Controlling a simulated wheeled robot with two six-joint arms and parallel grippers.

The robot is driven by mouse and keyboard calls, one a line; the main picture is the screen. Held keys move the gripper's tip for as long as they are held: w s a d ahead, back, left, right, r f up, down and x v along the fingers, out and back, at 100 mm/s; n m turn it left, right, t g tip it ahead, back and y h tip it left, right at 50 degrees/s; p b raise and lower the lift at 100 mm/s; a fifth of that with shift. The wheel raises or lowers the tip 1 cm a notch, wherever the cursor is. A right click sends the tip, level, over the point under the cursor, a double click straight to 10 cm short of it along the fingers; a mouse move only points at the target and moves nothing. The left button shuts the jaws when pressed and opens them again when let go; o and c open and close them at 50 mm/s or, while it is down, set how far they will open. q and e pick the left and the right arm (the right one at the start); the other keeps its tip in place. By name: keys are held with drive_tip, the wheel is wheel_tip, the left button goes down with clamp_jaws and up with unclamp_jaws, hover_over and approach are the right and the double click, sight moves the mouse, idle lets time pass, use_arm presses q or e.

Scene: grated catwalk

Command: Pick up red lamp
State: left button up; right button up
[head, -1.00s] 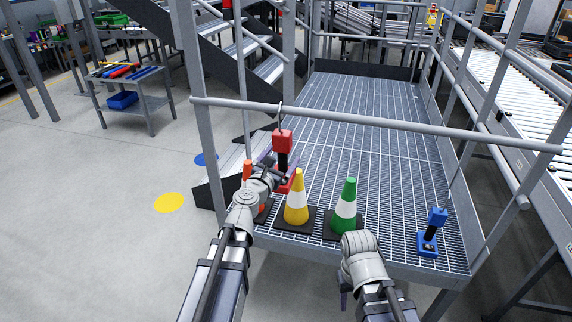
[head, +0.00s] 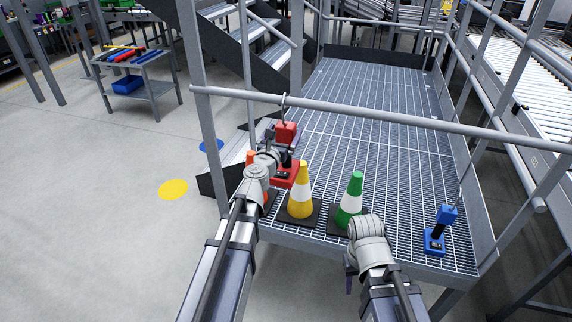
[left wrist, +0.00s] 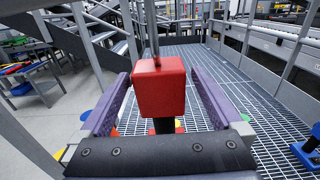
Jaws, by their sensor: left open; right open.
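The red lamp (head: 286,131) has a red block head, a dark stem and a red base (head: 285,174), and stands on the grated catwalk behind the orange and yellow cones. A thin hook or loop rises from its top to the rail. My left gripper (head: 283,141) is at the lamp's upper part. In the left wrist view the lamp's head (left wrist: 159,88) sits between the two purple-grey fingers (left wrist: 165,100), which are open with gaps on both sides. My right gripper (head: 350,275) is low in front of the catwalk edge, away from the lamp; its fingers are mostly hidden.
A yellow cone (head: 300,190), a green cone (head: 351,200) and a partly hidden orange cone stand at the catwalk's near edge. A blue lamp (head: 439,230) stands at right. A grey rail (head: 400,115) crosses above them. The catwalk behind is clear.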

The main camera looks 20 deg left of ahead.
use_arm(q)
drive_tip(key=shift+w, duration=2.6)
drive_tip(key=shift+s, duration=0.1)
clamp_jaws()
